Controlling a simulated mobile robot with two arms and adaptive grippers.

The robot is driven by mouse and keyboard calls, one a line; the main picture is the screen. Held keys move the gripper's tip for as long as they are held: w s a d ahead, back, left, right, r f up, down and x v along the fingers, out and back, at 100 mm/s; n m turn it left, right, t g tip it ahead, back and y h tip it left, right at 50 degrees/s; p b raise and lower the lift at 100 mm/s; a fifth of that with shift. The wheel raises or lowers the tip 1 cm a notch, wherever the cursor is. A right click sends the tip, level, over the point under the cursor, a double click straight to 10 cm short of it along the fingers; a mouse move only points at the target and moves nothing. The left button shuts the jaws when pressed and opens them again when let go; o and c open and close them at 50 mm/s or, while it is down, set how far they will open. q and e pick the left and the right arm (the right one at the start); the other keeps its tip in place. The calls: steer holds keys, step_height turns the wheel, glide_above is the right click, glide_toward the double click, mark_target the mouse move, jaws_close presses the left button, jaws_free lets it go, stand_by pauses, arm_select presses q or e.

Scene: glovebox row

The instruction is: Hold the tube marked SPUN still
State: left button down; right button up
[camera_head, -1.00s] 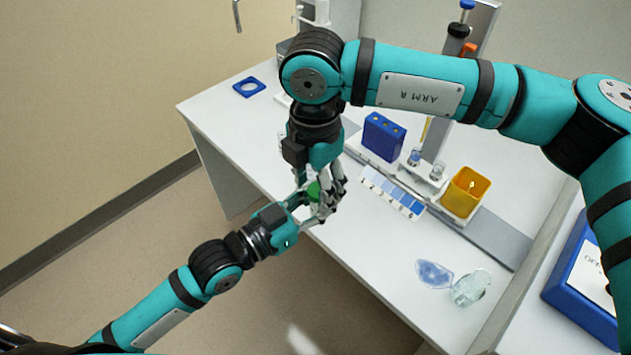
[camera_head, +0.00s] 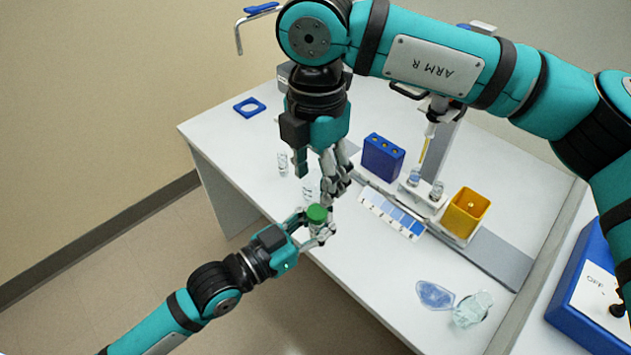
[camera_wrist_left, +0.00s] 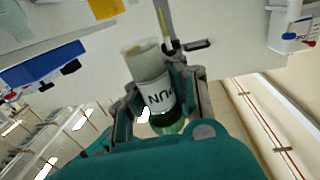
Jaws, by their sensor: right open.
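The tube (camera_wrist_left: 158,88) is clear, with a green cap and a white label; the letters "UN" show in the left wrist view and the rest is turned away. My left gripper (camera_head: 320,234) is shut on this tube, with a finger on each side of it, near the table's front edge. The green cap (camera_head: 316,213) shows above the fingers in the head view. My right gripper (camera_head: 338,184) is open and empty, fingers pointing down, just above and beside the cap, apart from it.
Clear vials (camera_head: 283,163) stand on the white table behind my grippers. A blue rack (camera_head: 383,157), a blue-striped card (camera_head: 392,212) and a yellow container (camera_head: 466,212) are to the right. Clear and bluish items (camera_head: 435,294) lie at the front right. The table's left part is mostly bare.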

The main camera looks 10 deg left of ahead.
mark_target(317, 211)
step_height(317, 211, down, 8)
steer(key=shift+r, duration=0.2)
jaws_close()
steer(key=shift+o, duration=0.2)
jaws_free()
steer(key=shift+r, duration=0.1)
steer(key=shift+r, duration=2.2)
